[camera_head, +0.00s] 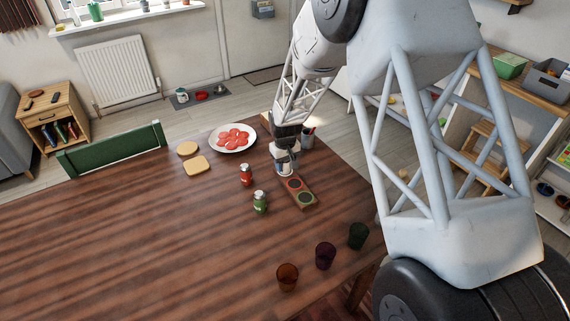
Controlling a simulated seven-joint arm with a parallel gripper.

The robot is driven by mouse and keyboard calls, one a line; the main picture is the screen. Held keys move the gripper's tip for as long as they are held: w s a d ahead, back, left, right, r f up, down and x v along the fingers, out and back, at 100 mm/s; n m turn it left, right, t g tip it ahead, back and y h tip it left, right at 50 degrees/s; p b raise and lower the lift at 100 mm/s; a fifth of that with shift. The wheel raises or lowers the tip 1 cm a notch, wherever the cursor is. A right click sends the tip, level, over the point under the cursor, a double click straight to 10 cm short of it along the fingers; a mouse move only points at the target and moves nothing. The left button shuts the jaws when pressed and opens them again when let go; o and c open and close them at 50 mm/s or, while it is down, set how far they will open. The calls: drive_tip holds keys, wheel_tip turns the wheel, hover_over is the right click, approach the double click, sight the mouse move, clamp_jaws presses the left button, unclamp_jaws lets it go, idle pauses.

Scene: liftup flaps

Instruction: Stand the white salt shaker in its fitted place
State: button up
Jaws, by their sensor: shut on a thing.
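My gripper (284,157) is at the far end of a small wooden holder (314,204), on the brown table (150,240). It is shut on the white salt shaker (283,169), of which only a small pale part shows below the fingers. The holder has a red round spot (294,184) in its middle and a dark green round spot (305,197) at its near end. The shaker is over the far end; I cannot tell whether it touches the holder. A red shaker (246,175) and a green shaker (260,202) stand upright left of the holder.
A white plate (252,146) with red slices and two bread slices (196,166) lie further back. A cup with utensils (308,136) is behind my gripper. Orange (288,277), purple (325,255) and green (358,235) cups stand at the front right. The left of the table is clear.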

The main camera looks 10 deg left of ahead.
drive_tip(key=shift+f, duration=0.15)
drive_tip(key=o, duration=1)
drive_tip(key=shift+c, duration=0.2)
wheel_tip(320, 180, up, 12)
drive_tip(key=shift+r, duration=0.15)
idle(0.7)
